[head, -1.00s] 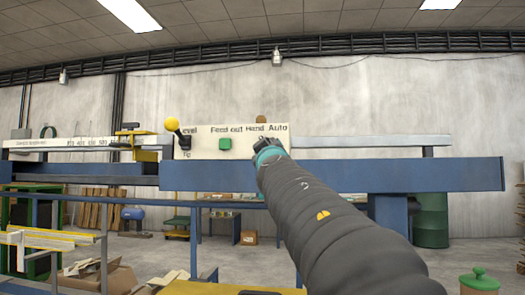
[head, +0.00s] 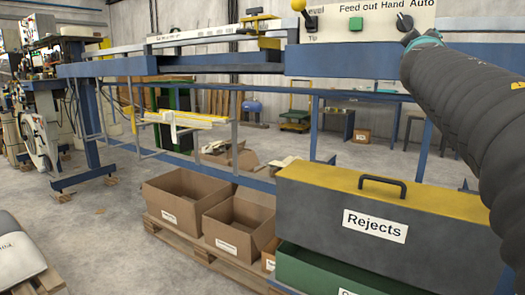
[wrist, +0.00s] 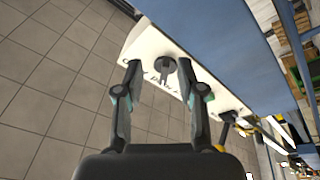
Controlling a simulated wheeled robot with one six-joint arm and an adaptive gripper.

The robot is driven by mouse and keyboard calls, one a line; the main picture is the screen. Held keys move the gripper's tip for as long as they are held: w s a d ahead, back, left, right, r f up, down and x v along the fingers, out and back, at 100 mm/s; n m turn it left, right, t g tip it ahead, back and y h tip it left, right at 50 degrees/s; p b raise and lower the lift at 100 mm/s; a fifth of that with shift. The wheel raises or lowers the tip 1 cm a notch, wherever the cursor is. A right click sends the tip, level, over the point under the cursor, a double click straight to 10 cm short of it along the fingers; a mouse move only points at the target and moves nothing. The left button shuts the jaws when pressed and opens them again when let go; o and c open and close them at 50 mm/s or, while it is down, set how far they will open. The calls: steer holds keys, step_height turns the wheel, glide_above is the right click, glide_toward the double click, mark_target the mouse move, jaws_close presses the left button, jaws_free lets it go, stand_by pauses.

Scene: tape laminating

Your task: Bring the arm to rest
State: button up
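The control panel (head: 375,25) carries a black knob (head: 404,22) under the "Hand Auto" label, a green button (head: 355,23) and a lever with a yellow ball (head: 298,5). My gripper (head: 418,40) is just below and right of the knob in the head view, at the end of my dark sleeved arm. In the wrist view, my gripper (wrist: 160,78) has its two fingers spread apart with nothing held. The panel (wrist: 150,45) and the knob (wrist: 166,66) show beyond and between the fingertips. Whether a finger touches the knob cannot be told.
A grey and yellow box marked "Rejects" (head: 330,215) stands below the arm. Open cardboard boxes (head: 185,190) sit on a pallet (head: 205,255). The blue machine beam (head: 330,60) runs across behind.

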steer(key=s+a+f+m+g+y, duration=0.15)
steer(key=s+f+g, duration=0.35)
steer(key=f, duration=1)
steer(key=s+f+m+g+y, duration=0.15)
steer(key=s+f+g, duration=0.35)
steer(key=f, duration=1)
steer(key=s+a+f+g+y, duration=0.2)
steer(key=s+a+f+y, duration=0.5)
steer(key=s+a+f, duration=1.1)
steer(key=shift+s+a+f+g, duration=0.2)
steer(key=shift+s+f+g, duration=0.15)
steer(key=shift+s, duration=0.75)
